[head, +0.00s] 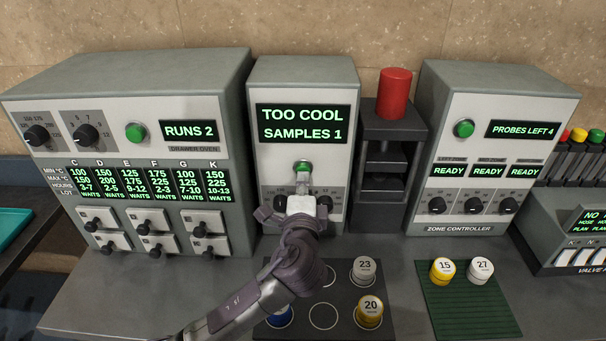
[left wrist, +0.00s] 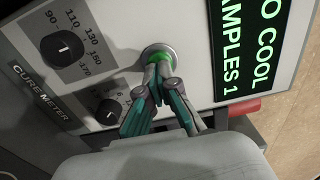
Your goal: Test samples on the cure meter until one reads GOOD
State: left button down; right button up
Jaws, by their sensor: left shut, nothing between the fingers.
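The cure meter (head: 304,85) stands at the middle of the bench, and its display (head: 304,123) reads "TOO COOL" and "SAMPLES 1". Its green button (head: 303,167) shows just above my left gripper (head: 302,178). In the left wrist view the shut, empty fingertips (left wrist: 159,62) are at the green button (left wrist: 158,52), touching or very close. Two dials (left wrist: 63,46) sit beside it. Sample pucks 23 (head: 364,269) and 20 (head: 370,311) and a blue one (head: 280,317) lie on the dark tray (head: 344,289). My right gripper is out of view.
The drawer oven (head: 150,75) at left reads "RUNS 2". The zone controller (head: 490,95) at right reads "PROBES LEFT 4" and "READY". A press with a red top (head: 395,93) stands between. Pucks 15 (head: 442,270) and 27 (head: 480,269) rest on a green mat (head: 465,311).

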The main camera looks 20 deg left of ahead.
pick_arm(q)
jog(key=shift+w+a, duration=0.15)
jog(key=shift+w, duration=0.3)
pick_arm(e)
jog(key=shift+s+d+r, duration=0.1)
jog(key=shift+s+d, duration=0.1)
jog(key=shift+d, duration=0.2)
